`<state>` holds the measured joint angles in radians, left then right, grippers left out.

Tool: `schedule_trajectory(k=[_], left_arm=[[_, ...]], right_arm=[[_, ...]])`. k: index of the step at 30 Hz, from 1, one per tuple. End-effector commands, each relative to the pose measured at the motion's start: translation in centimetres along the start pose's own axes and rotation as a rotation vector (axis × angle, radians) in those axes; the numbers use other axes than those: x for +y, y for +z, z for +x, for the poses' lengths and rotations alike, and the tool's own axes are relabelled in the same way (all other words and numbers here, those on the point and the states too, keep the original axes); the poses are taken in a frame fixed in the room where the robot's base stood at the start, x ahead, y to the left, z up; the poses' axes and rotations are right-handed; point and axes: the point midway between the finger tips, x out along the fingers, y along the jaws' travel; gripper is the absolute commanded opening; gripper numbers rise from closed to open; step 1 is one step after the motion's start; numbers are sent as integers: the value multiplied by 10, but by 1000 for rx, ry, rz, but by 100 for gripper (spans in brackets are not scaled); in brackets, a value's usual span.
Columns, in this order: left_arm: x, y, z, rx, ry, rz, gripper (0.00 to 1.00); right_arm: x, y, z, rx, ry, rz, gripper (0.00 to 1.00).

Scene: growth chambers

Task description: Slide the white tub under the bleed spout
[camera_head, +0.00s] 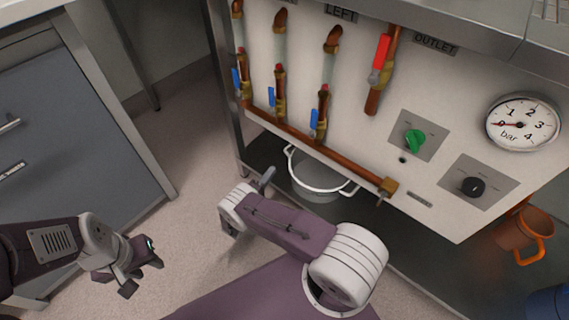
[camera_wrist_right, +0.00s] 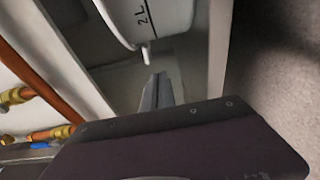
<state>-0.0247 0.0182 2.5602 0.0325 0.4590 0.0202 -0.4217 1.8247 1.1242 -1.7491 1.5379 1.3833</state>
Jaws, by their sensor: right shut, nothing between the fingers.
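The white tub (camera_head: 318,188) with two loop handles stands upright on the dark shelf under the panel. Its side with a "2 L" mark shows in the right wrist view (camera_wrist_right: 150,18). The bleed spout (camera_head: 381,201) hangs below the brass block at the right end of the copper pipe. It appears to the right of the tub, past its right handle. My right gripper (camera_head: 267,175) is shut and empty, just left of the tub; its fingers (camera_wrist_right: 157,88) point towards the tub's handle in the wrist view. My left gripper (camera_head: 144,268) is open and empty over the floor.
The white panel above the shelf carries blue-handled valves (camera_head: 315,122), a red-lever valve (camera_head: 380,58), a green knob (camera_head: 415,140), a black knob (camera_head: 473,187) and a gauge (camera_head: 522,122). An orange jug (camera_head: 522,236) stands at right. A grey cabinet (camera_head: 75,140) stands left.

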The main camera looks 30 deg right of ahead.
Motion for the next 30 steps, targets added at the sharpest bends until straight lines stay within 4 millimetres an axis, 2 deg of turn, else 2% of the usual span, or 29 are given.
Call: schedule_trajectory(k=[3,12,18,21,30], left_arm=[[0,2,17,0,0,0,36],[-1,5,51,-1,0,0,36],[-1,5,52,0,0,0,36],[-1,6,54,0,0,0,36],[-1,6,54,0,0,0,36]], right_arm=[[-6,2,25,-7,0,0,0],[-7,2,90,-6,-1,0,0],[-3,29,76,-2,-2,-5,0],[-2,35,74,-2,-2,-3,0],[-1,39,72,-2,-1,-1,0]])
